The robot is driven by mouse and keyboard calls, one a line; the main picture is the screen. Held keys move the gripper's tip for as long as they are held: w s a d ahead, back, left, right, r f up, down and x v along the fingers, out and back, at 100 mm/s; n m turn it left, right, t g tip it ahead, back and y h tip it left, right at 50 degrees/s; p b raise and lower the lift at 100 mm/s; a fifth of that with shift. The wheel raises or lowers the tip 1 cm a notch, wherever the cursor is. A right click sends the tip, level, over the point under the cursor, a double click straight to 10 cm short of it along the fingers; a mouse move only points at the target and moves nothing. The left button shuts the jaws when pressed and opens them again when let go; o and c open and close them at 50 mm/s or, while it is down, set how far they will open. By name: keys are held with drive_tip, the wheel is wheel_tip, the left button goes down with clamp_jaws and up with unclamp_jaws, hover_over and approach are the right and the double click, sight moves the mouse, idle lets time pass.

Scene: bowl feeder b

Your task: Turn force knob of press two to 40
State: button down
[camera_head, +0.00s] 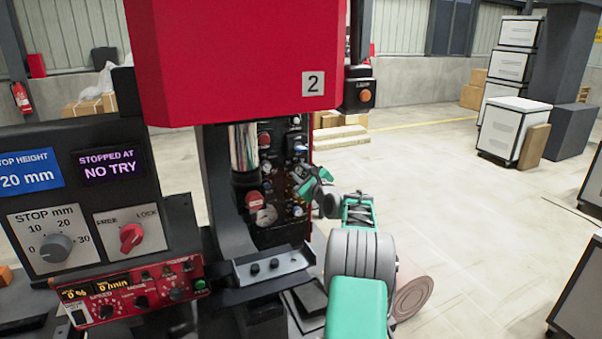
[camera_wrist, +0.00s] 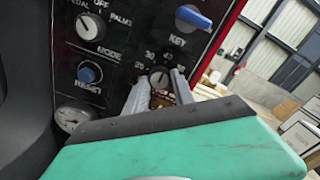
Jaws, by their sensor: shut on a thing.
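Press two is the red machine (camera_head: 235,60) marked "2", with a black control panel (camera_head: 272,218) under its head. My gripper (camera_head: 308,182) is at the right side of that panel. In the wrist view, the force knob (camera_wrist: 159,76) is a small grey knob with scale numbers above it. My gripper (camera_wrist: 160,86) has its two grey fingers shut on this knob, one on each side. The fingers and my green gripper body hide the knob's lower part and any name below it. I cannot read its exact setting.
In the wrist view, the mode selector (camera_wrist: 91,26), blue reset button (camera_wrist: 89,74), blue key switch (camera_wrist: 193,17) and gauge (camera_wrist: 72,116) sit close around my fingers. A red control box (camera_head: 135,290) and stop-height panel (camera_head: 85,190) stand at left.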

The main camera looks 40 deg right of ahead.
drive_tip(key=c, duration=1.1)
unclamp_jaws()
drive_tip(key=shift+o, duration=0.2)
drive_tip(key=shift+s, duration=0.1)
drive_tip(key=shift+s+f, duration=0.1)
drive_tip(key=shift+s, duration=0.25)
drive_tip(key=b+v, duration=0.2)
drive_tip(key=v, duration=0.5)
drive_tip(key=shift+b, duration=0.35)
